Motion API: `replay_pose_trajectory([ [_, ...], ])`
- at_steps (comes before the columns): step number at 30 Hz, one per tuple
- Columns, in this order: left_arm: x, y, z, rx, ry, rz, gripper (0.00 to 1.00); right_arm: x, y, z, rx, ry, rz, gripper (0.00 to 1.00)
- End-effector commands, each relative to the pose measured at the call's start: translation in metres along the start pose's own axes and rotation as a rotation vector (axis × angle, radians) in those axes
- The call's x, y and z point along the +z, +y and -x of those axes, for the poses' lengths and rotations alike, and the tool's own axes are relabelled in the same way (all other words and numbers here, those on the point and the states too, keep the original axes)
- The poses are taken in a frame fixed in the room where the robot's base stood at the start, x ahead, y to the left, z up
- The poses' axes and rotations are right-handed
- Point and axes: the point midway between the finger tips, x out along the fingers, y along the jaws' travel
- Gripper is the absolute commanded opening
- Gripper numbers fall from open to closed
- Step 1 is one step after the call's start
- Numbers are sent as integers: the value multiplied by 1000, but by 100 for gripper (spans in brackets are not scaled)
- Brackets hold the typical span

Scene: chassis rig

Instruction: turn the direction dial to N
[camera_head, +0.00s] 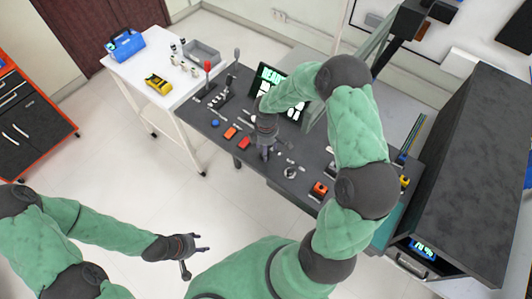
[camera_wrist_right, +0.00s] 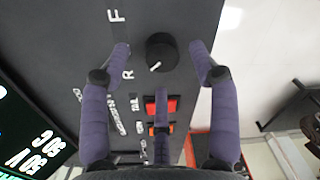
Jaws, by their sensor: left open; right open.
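The direction dial (camera_wrist_right: 161,50) is a round black knob with a short white mark, on a dark panel in the right wrist view. The mark lies at its lower left, roughly toward the letter R (camera_wrist_right: 128,75). A letter F (camera_wrist_right: 116,16) is farther up; no N is readable, and a finger covers the panel between the two letters. My right gripper (camera_wrist_right: 160,62) is open, its fingers on either side of the dial with visible gaps. In the head view my right gripper (camera_head: 266,150) is over the console, and I cannot make out the dial. My left gripper (camera_head: 200,249) is open and empty, over the floor.
A red button (camera_wrist_right: 161,106) sits just below the dial in the wrist view. The console (camera_head: 205,118) also carries levers (camera_head: 208,68) and a lit screen (camera_head: 270,75). A white table (camera_head: 143,70) stands left and a dark cabinet (camera_head: 470,180) right. Floor at front left is clear.

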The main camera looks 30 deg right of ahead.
Motion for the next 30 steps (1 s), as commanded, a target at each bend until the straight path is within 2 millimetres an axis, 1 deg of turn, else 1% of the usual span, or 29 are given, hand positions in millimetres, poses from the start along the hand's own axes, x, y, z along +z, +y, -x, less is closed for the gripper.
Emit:
replay_pose_trajectory([
  [1,0,-1,-2,0,0,0,52,0,0,-9,-2,-1,0,61],
  [6,0,-1,-4,0,0,0,52,0,0,-23,-1,0,-1,61],
  [10,0,-2,-4,0,0,0,52,0,0,-26,0,0,-1,61],
  [17,0,-2,-4,0,0,0,52,0,0,-26,0,0,-1,61],
  [20,0,-2,-4,0,0,0,52,0,0,-26,0,0,-1,36],
  [21,0,-2,-4,0,1,0,52,0,0,-26,0,1,-1,24],
  [23,0,-2,-4,0,0,0,52,0,0,-26,0,0,-1,7],
  [30,0,-2,-5,0,1,0,52,0,-1,-27,-2,-1,-6,6],
])
